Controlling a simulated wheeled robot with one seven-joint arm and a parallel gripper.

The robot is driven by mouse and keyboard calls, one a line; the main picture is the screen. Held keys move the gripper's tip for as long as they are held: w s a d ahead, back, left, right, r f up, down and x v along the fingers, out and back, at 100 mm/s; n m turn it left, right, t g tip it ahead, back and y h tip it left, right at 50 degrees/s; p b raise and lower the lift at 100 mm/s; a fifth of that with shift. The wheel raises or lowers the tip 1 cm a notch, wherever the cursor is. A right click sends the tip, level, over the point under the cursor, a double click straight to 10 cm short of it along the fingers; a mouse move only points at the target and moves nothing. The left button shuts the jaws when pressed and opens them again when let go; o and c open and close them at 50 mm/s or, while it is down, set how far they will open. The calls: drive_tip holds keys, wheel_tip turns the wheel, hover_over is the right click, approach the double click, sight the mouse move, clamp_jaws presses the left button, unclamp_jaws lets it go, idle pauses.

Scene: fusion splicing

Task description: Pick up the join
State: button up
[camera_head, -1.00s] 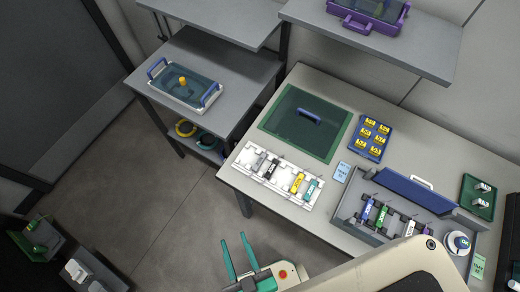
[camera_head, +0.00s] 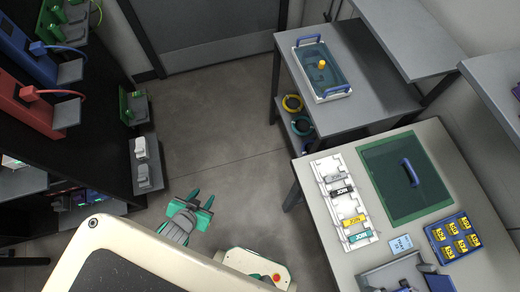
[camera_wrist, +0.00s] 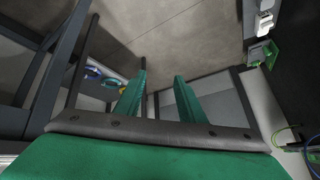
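I cannot make out which thing is the join. A white rack (camera_head: 348,206) on the light table holds a grey piece (camera_head: 335,178), a black piece (camera_head: 342,191), a yellow piece (camera_head: 354,220) and a teal piece (camera_head: 360,237), all with labels. A grey fixture (camera_head: 388,276) at the bottom edge is mostly cut off, so its contents are hidden. My gripper (camera_head: 201,203) is over the floor, left of the table and far from the rack. In the wrist view its two teal fingers (camera_wrist: 159,80) stand apart with nothing between them.
A green mat with a blue handle (camera_head: 407,172) and a blue tray (camera_head: 435,243) with yellow pieces share the table. A side table (camera_head: 372,85) bears a lidded tray (camera_head: 321,66). Dark shelving with blue (camera_head: 22,48) and red (camera_head: 25,107) units stands left. The floor between is clear.

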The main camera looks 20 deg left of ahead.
drive_tip(key=w+d+r+m+g+h, duration=0.1)
drive_tip(key=w+d+r, duration=0.2)
drive_tip(key=w, duration=0.6)
drive_tip(key=w+d+r+m+g+h, duration=0.1)
drive_tip(key=w+d+r+m, duration=0.2)
drive_tip(key=w, duration=0.5)
drive_tip(key=w+d+r+m+g, duration=0.1)
drive_tip(key=d+r, duration=0.3)
drive_tip(key=d, duration=0.4)
drive_tip(key=w+d+r+m+g, duration=0.1)
drive_tip(key=w+d+r, duration=0.2)
drive_tip(key=d, duration=0.6)
drive_tip(key=w+d+r+m+g, duration=0.1)
drive_tip(key=d+r+g, duration=0.1)
drive_tip(key=d+r, duration=0.4)
drive_tip(key=shift+w+d+r+m, duration=0.1)
drive_tip(key=shift+w+d+m, duration=0.1)
drive_tip(key=shift+d, duration=0.5)
drive_tip(key=shift+w+d+m, duration=0.2)
drive_tip(key=shift+d, duration=0.45)
drive_tip(key=m+g, duration=0.1)
drive_tip(key=m, duration=0.1)
approach(336, 177)
wheel_tip(336, 177, down, 8)
drive_tip(key=shift+d+f, duration=0.1)
drive_tip(key=shift+d, duration=0.05)
drive_tip(key=shift+c, duration=0.2)
